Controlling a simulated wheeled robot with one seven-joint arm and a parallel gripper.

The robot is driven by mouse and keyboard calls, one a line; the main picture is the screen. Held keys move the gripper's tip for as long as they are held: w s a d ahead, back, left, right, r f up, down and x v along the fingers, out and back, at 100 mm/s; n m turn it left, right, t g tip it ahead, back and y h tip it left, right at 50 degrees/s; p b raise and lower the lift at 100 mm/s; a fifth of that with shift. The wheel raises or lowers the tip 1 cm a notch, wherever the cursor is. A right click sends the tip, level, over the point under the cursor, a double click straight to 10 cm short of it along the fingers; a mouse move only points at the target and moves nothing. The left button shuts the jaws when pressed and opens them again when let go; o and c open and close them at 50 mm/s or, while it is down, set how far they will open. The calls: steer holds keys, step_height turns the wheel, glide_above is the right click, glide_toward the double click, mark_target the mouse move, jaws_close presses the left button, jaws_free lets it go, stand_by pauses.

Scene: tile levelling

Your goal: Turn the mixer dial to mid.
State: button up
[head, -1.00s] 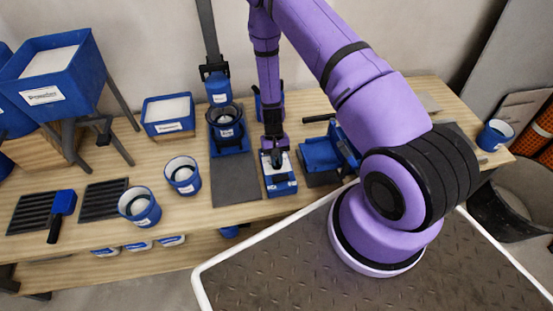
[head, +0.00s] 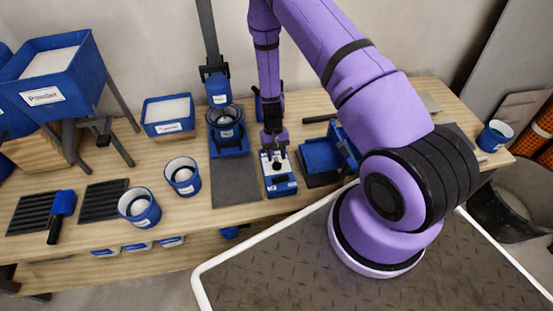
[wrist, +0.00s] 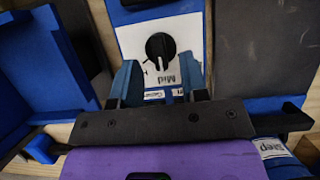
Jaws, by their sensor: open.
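The mixer dial is a black round knob (wrist: 160,48) on a white panel on top of a blue box (head: 280,186). In the wrist view the word "Mid" is printed beside the knob, on the side towards my gripper. In the head view my gripper (head: 273,143) hangs just above the box, apart from the dial.
A blue mixer stand with a bucket (head: 228,130) is to the left of the dial box. A blue tool with a black base (head: 320,158) is close on its right. A grey mat (head: 236,185) lies in front left. White-lined buckets (head: 182,175) stand further left.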

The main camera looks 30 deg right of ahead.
steer(key=v, duration=0.8)
steer(key=shift+r, duration=0.2)
steer(key=shift+w, duration=0.1)
step_height(320, 180, up, 33)
steer(key=s+a+n+t, duration=0.2)
steer(key=t, duration=0.2)
steer(key=s+r+t, duration=0.2)
steer(key=s+r, duration=0.7)
steer(key=s, duration=0.2)
steer(key=s+r+n+t+h, duration=0.1)
steer(key=s+r+t, duration=0.2)
steer(key=s+r, duration=0.6)
steer(key=s, duration=0.3)
steer(key=shift+s+a+n, duration=0.3)
steer(key=shift+s+a, duration=0.05)
steer(key=shift+a, duration=0.05)
